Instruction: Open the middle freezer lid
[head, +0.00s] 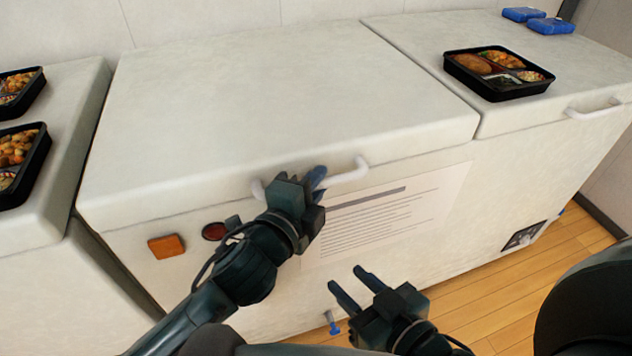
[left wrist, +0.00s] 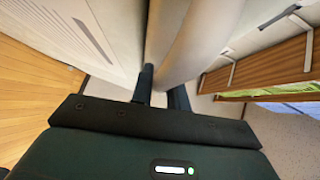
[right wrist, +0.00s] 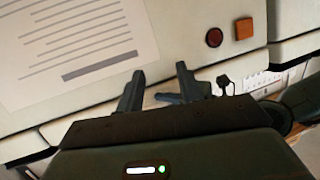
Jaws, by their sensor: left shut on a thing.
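The middle freezer's white lid (head: 280,100) lies flat and looks closed on its body. A pale bar handle (head: 350,174) is on the lid's front edge. My left gripper (head: 317,180) is at this handle and shut on it; its fingers hide the handle's middle. In the left wrist view the handle (left wrist: 188,40) runs up from between the fingers. My right gripper (head: 345,281) is open and empty, lower down in front of the freezer's front panel. Its two fingers show apart in the right wrist view (right wrist: 158,85).
The middle lid's top is bare. The right freezer lid (head: 590,65) carries a black bento tray (head: 505,92) and blue packs (head: 550,26). The left freezer lid (head: 75,90) carries bento trays (head: 40,158). A printed sheet (head: 420,215) is on the front panel. Wooden floor (head: 500,300) shows at right.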

